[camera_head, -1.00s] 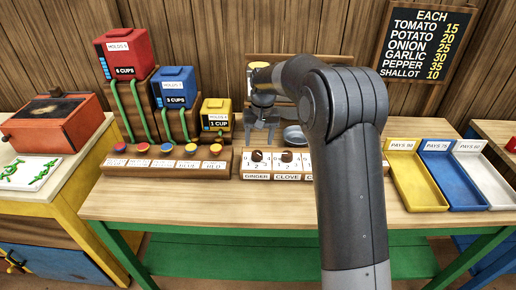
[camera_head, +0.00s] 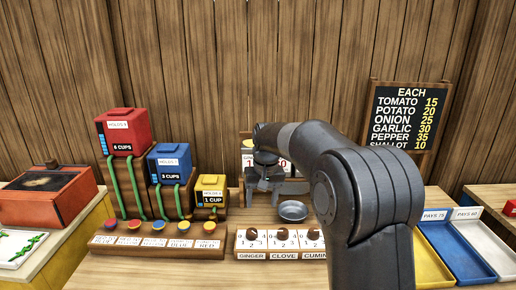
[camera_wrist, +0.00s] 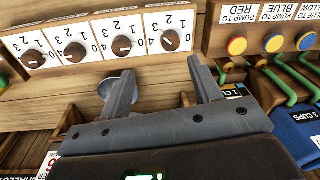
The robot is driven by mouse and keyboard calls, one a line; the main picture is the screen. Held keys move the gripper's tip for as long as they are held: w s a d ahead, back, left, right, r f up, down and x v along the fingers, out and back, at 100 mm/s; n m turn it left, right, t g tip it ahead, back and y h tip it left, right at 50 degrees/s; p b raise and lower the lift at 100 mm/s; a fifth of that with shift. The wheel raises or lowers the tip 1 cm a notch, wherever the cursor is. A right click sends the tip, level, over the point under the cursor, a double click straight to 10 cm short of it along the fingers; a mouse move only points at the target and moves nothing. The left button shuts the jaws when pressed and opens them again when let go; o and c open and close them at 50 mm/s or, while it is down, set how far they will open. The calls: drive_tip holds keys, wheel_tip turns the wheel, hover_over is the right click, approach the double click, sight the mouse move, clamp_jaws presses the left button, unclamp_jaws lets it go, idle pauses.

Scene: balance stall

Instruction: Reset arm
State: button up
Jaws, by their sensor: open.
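My gripper (camera_head: 268,186) hangs over the stall table at the middle of the head view, near the grey metal pan (camera_head: 292,210). In the wrist view its two fingers (camera_wrist: 162,88) are apart with nothing between them. The pan (camera_wrist: 112,84) shows partly behind one finger there. My dark arm fills the right middle of the head view and hides part of the table and the row of dials.
Red (camera_head: 121,131), blue (camera_head: 170,164) and yellow (camera_head: 211,190) cup dispensers stand at left behind a button panel (camera_head: 158,243). A dial panel (camera_head: 281,242) stands at front. Blue tray (camera_head: 455,252) and others lie right. A price board (camera_head: 404,116) hangs behind.

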drive_tip(key=s+d+r+t, duration=0.1)
drive_tip(key=s+d+r, duration=0.3)
drive_tip(key=s, duration=0.4)
drive_tip(key=s+d+r+t, duration=0.2)
drive_tip(key=s+d+r, duration=0.3)
drive_tip(key=s, duration=0.4)
drive_tip(key=s+d+f+m+t, duration=0.1)
drive_tip(key=s+d+f, duration=0.1)
drive_tip(key=s, duration=0.7)
drive_tip(key=s+d+f+m+t, duration=0.1)
drive_tip(key=s+d+f, duration=0.1)
drive_tip(key=s, duration=0.6)
drive_tip(key=shift+s+d+f+h, duration=0.3)
drive_tip(key=shift+s+d+h, duration=0.1)
drive_tip(key=shift+d, duration=0.2)
drive_tip(key=shift+w, duration=0.1)
